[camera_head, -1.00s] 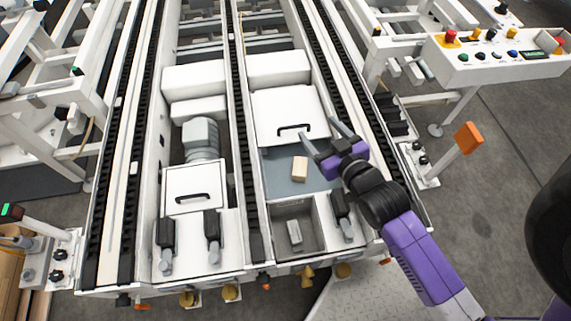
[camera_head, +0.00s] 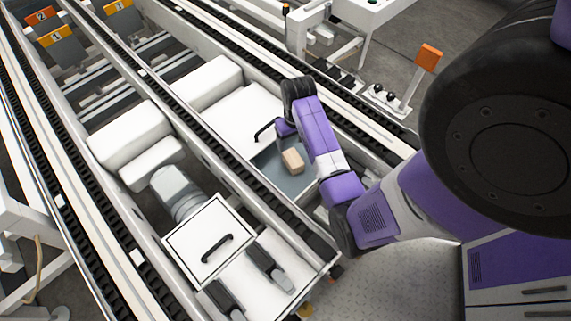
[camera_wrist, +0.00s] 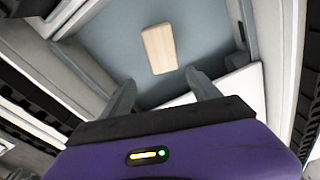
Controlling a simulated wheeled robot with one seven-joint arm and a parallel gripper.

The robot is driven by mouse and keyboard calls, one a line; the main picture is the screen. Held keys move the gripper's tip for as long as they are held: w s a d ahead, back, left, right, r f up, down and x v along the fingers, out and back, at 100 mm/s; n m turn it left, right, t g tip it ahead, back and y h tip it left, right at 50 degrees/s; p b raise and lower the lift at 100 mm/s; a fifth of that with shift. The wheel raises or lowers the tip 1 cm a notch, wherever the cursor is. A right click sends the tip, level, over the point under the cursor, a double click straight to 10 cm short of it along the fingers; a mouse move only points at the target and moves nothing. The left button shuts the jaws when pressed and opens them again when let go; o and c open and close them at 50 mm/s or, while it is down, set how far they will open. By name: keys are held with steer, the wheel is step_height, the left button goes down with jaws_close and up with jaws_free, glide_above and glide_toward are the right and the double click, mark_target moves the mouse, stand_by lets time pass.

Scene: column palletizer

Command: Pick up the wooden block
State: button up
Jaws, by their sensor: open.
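The wooden block (camera_head: 293,161) is a small light-tan rectangular block lying on the blue-grey floor (camera_head: 272,165) of a recess in the machine. In the wrist view the block (camera_wrist: 159,49) lies beyond the fingertips, roughly centred between them. My gripper (camera_wrist: 160,92) is open and empty, with its two grey fingers apart and not touching the block. In the head view my purple arm reaches over the recess, and the fingers are mostly hidden behind it.
A white lid with a black handle (camera_head: 264,132) borders the recess. White walls surround it. Another white lid with a black handle (camera_head: 217,247) lies to the left, beside a grey motor (camera_head: 176,190). Black conveyor chains (camera_head: 215,155) run along both sides.

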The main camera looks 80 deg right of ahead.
mark_target(293, 158)
steer(key=shift+s+a+f+y, duration=0.15)
steer(key=shift+s+a+y, duration=0.35)
steer(key=shift+a, duration=0.45)
steer(key=shift+s+a+f+g, duration=0.15)
steer(key=shift+s+f+g, duration=0.05)
steer(key=shift+f+g, duration=0.1)
steer(key=f+b, duration=0.2)
steer(key=f, duration=0.5)
steer(key=shift+w+f, duration=0.1)
steer(key=shift+w, duration=0.1)
steer(key=c, duration=1.5)
